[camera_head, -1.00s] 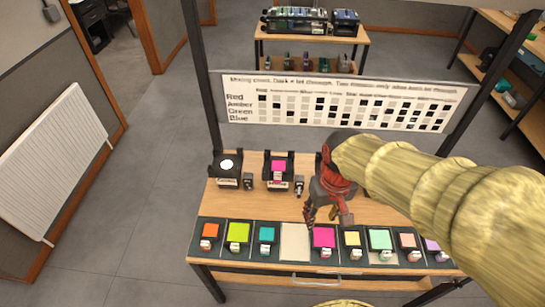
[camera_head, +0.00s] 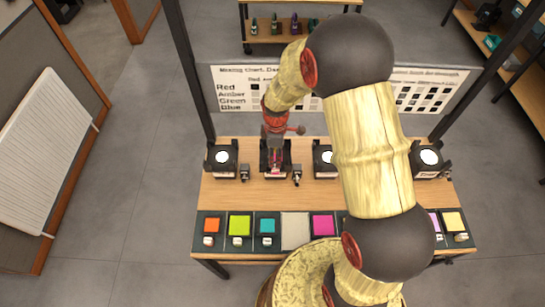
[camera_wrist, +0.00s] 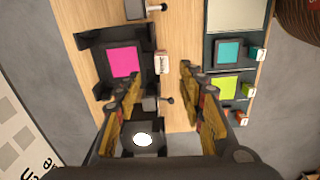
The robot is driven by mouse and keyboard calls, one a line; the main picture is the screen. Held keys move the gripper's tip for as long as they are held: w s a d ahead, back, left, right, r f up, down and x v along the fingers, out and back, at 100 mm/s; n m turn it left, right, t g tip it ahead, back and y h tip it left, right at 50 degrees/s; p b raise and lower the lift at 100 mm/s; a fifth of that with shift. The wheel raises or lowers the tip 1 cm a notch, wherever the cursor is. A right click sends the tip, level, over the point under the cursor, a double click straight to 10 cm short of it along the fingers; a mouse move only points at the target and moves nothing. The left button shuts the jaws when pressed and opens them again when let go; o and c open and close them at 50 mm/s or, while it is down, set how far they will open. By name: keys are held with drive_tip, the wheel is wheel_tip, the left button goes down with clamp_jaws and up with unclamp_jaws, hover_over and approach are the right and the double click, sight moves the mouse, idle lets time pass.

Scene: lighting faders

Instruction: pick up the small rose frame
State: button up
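A small magenta-pink frame sits in the second black lamp holder; it shows in the wrist view (camera_wrist: 124,62), with a pale handle tag (camera_wrist: 161,63) at its edge, the writing too small to read. A second magenta frame (camera_head: 322,225) lies in the front tray row. I cannot tell from a label which is the rose one. My gripper (camera_head: 275,167) is over the second holder, pointing down, and hides most of it in the head view. In the wrist view my gripper (camera_wrist: 162,75) is open, its fingers apart, with the tag between them in the picture.
The front tray holds orange (camera_head: 211,224), lime (camera_head: 240,225) and teal (camera_head: 267,225) frames and an empty pale slot (camera_head: 295,228). Lit lamps (camera_head: 222,157) stand on either side of the second holder. My arm hides the table's right middle. A chart board stands behind.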

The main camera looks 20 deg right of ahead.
sight(275, 158)
drive_tip(key=shift+n, duration=0.3)
drive_tip(key=shift+f, duration=0.35)
drive_tip(key=shift+s+f+b, duration=0.2)
drive_tip(key=shift+f+b, duration=0.1)
drive_tip(key=shift+f, duration=3.25)
drive_tip(key=shift+c, duration=0.7)
drive_tip(key=c, duration=0.8)
clamp_jaws()
